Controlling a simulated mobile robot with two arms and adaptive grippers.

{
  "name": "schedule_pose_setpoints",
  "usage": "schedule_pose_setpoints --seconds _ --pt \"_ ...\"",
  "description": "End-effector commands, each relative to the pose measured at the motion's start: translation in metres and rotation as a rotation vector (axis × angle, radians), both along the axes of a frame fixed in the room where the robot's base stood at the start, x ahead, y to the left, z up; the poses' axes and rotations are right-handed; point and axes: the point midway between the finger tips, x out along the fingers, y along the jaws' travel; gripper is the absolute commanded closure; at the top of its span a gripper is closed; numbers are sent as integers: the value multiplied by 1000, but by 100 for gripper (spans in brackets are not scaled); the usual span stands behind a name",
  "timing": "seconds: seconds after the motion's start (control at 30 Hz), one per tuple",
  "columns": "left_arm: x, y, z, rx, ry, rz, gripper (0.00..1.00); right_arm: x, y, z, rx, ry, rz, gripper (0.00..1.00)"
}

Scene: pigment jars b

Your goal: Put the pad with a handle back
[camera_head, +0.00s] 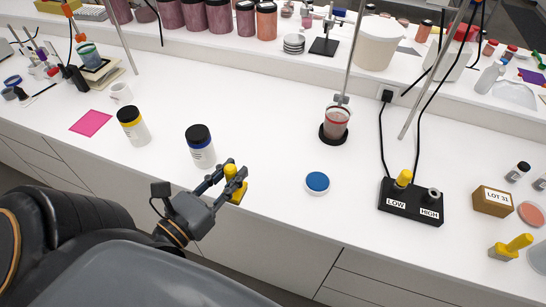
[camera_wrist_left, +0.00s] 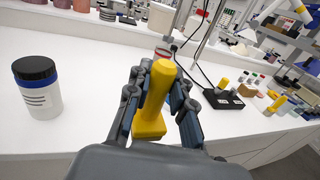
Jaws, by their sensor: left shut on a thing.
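My left gripper (camera_head: 230,172) is shut on a yellow pad with a handle (camera_head: 236,188), near the counter's front edge. In the left wrist view, the fingers (camera_wrist_left: 158,92) close on both sides of the pad's upright handle (camera_wrist_left: 160,84), with its wider block below. I cannot tell whether the block touches the counter. A second yellow handled pad (camera_head: 513,246) lies on the counter at the far right. A black block marked LOW and HIGH (camera_head: 411,207) has a yellow-topped peg (camera_head: 403,178) on its LOW side and a metal piece on its HIGH side. My right gripper is not seen.
A blue-banded jar (camera_head: 201,148) and a yellow-banded jar (camera_head: 133,128) stand left of the gripper. A blue disc (camera_head: 317,182) lies to its right. A cup on a black stand base (camera_head: 335,124), with a rod, is behind. A LOT 31 box (camera_head: 493,201) stands right.

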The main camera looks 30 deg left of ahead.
Motion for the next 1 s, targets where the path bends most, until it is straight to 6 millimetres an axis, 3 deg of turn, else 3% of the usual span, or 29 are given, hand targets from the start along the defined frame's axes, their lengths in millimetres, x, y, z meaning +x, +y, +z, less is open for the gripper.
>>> schedule_pose_setpoints --seconds 0.17,0.47,0.6,0.73,1.0 --pt "15 0 -9 -4 -6 1 100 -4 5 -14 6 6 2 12" --pt "45 -2 -22 1 -5 -8 100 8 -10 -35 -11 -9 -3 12" --pt "67 -2 -35 2 -8 -9 100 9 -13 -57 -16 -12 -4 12" --pt "89 -1 -37 1 -5 -2 100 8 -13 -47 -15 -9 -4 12" --pt "125 -1 -82 -2 -3 0 100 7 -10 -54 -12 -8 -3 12"
